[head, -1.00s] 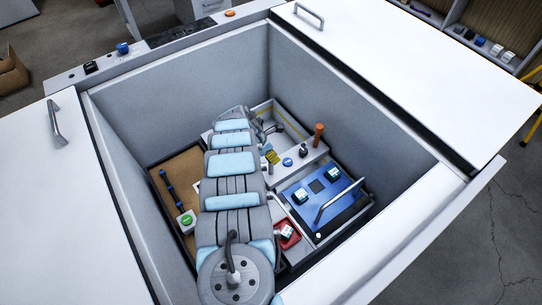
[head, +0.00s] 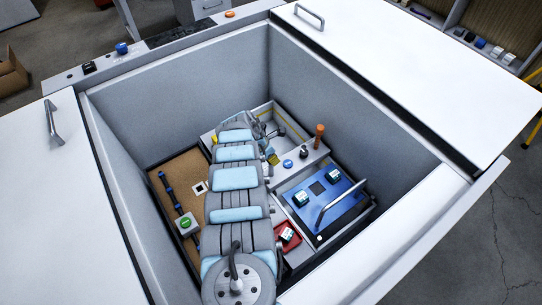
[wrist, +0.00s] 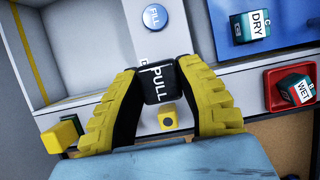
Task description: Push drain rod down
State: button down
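A black block marked PULL (wrist: 158,83), which looks like the drain rod's top, stands beside the grey ledge in the wrist view. My gripper (wrist: 158,76) has its two yellow, black-padded fingers on either side of this block. The fingertips appear to touch its sides, so it looks shut on it. The rod below the block is hidden. In the head view my gripper (head: 270,157) is small and partly hidden by my arm at the ledge's left end.
A blue FILL button (wrist: 155,17) is close above the block. A yellow piece with a black dot (wrist: 167,115) is just below it, and a yellow cube (wrist: 60,137) is left.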

jog(key=shift+f, duration=0.1)
notch_tip(320, 180, down, 4)
jog(key=b, duration=0.4)
jog(key=shift+f, duration=0.25)
jog(key=c, duration=0.6)
grip_release()
jog(key=shift+c, duration=0.2)
jog(key=shift+r, duration=0.1)
jog(key=shift+r, duration=0.15)
jog(key=shift+a+r, duration=0.15)
jog(key=shift+r, duration=0.2)
jog(key=v, duration=1.1)
